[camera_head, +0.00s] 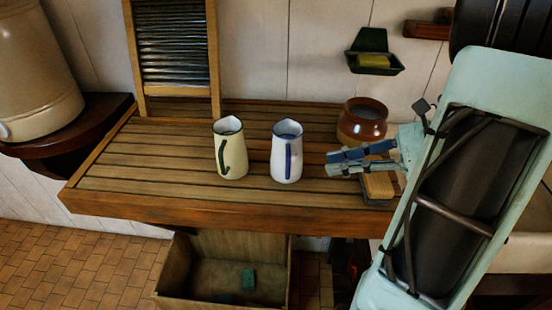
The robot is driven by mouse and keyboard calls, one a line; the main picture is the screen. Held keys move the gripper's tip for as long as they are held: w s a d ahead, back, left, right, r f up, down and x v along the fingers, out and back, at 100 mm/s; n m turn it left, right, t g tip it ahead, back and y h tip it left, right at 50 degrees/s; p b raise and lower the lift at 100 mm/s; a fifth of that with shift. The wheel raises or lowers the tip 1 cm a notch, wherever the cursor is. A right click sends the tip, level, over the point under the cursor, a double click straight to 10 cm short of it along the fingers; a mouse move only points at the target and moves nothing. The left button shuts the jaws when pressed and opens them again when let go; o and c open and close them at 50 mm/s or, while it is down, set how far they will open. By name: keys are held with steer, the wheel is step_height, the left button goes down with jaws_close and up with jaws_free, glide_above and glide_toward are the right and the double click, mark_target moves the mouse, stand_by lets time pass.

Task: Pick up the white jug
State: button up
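The white jug (287,158) stands upright on the slatted wooden board, with a blue handle facing the camera and a dark rim. My gripper (328,164) is to its right, pointing left toward it. Its two fingers are apart with nothing visible between them, and the fingertips are a short way from the jug's right side. A cream jug (236,158) with a dark green handle stands upright just left of the white jug, with a narrow gap between them.
A brown glazed pot (362,124) stands behind my gripper, and a wooden block-like object (378,187) lies below it. A washboard (178,60) leans on the wall at the back left. The board's left part (140,165) is clear. An open wooden box (215,282) is below.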

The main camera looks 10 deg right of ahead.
mark_target(287, 176)
steer(key=x, duration=0.3)
steer(key=p+x, duration=0.1)
steer(key=x, duration=0.7)
steer(key=shift+a+r, duration=0.35)
jaws_close()
